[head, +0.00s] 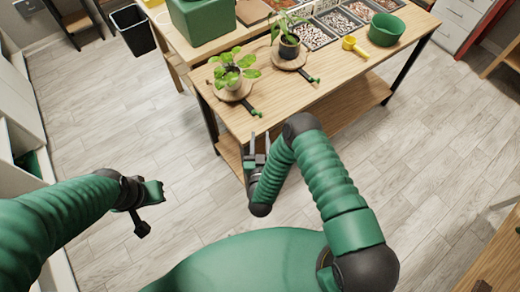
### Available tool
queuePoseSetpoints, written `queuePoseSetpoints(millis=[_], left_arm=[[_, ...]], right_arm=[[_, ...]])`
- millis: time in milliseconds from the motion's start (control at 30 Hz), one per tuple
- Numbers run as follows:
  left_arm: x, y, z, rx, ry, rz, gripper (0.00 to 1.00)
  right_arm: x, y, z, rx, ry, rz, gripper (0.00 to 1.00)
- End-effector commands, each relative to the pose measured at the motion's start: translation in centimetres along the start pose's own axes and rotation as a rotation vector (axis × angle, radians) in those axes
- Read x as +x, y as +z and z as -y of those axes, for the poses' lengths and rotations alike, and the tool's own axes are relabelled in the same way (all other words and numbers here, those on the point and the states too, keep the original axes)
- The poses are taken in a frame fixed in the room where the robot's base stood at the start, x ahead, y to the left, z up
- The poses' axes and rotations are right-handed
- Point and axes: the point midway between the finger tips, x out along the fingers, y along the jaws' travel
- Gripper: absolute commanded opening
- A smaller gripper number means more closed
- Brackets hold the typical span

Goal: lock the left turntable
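The left turntable (236,96) is a round wooden disc near the table's front left corner, bearing a leafy potted plant (234,74). A dark bar with a green tip (255,112) sticks out from its front right side. The right turntable (287,63) is a similar disc with another plant and a similar green-tipped bar (313,79). My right gripper (258,144) is in front of the table edge, below the left turntable's bar and apart from it; its two fingers look spread and empty. My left gripper (150,208) hangs over the floor at left; its opening is unclear.
The wooden table (345,85) has a lower shelf (345,108). A black bin (133,30) stands on the floor at left.

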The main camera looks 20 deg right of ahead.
Motion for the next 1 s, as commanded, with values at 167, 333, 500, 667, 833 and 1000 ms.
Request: queuePoseSetpoints(millis=[167, 333, 500, 667, 833, 1000], left_arm=[[-2.2, -0.6, 0.0, 0.000, 0.000, 0.000, 0.00], [-2.4, -0.6, 0.0, 0.000, 0.000, 0.000, 0.00], [-2.3, -0.6, 0.0, 0.000, 0.000, 0.000, 0.00], [-2.3, -0.5, 0.0, 0.000, 0.000, 0.000, 0.00], [-2.3, -0.6, 0.0, 0.000, 0.000, 0.000, 0.00], [-2.4, -0.6, 0.0, 0.000, 0.000, 0.000, 0.00]], right_arm=[[-2.3, -0.2, 0.5, -0.008, -0.012, 0.010, 0.35], [-4.4, 0.1, 0.2, -0.001, -0.004, 0.002, 0.35], [-5.5, 0.1, 0.1, 0.000, -0.001, -0.001, 0.35], [-5.5, 0.1, 0.0, 0.001, 0.000, 0.000, 0.35], [-5.5, 0.1, 0.0, 0.000, 0.000, 0.000, 0.35], [-4.2, -0.4, 0.5, 0.018, -0.007, 0.035, 0.35]])
